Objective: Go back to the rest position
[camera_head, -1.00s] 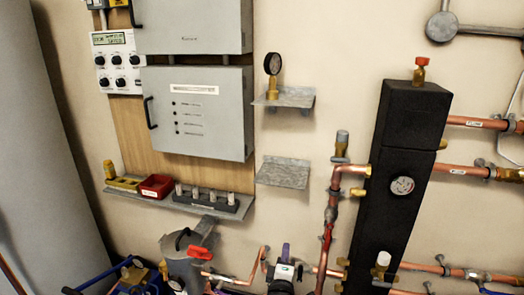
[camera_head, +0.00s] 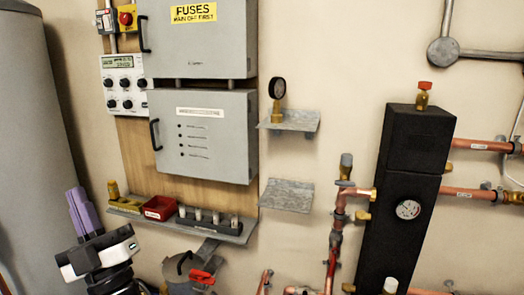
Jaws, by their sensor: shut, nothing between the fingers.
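My gripper (camera_head: 80,204) is at the lower left, with purple fingers pointing up and a white and black body below them. The fingers are shut with nothing between them. It is in front of the wall, left of the shelf (camera_head: 190,230) under the grey boxes, and appears apart from everything. Part of my arm shows below it and runs out of the bottom edge.
The shelf carries a yellow holder with a brass piece (camera_head: 114,191), a red tray (camera_head: 160,209) and a dark rack of several fittings (camera_head: 208,224). A red-handled valve (camera_head: 202,277) is below. Copper pipes and a black manifold (camera_head: 410,165) stand at right.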

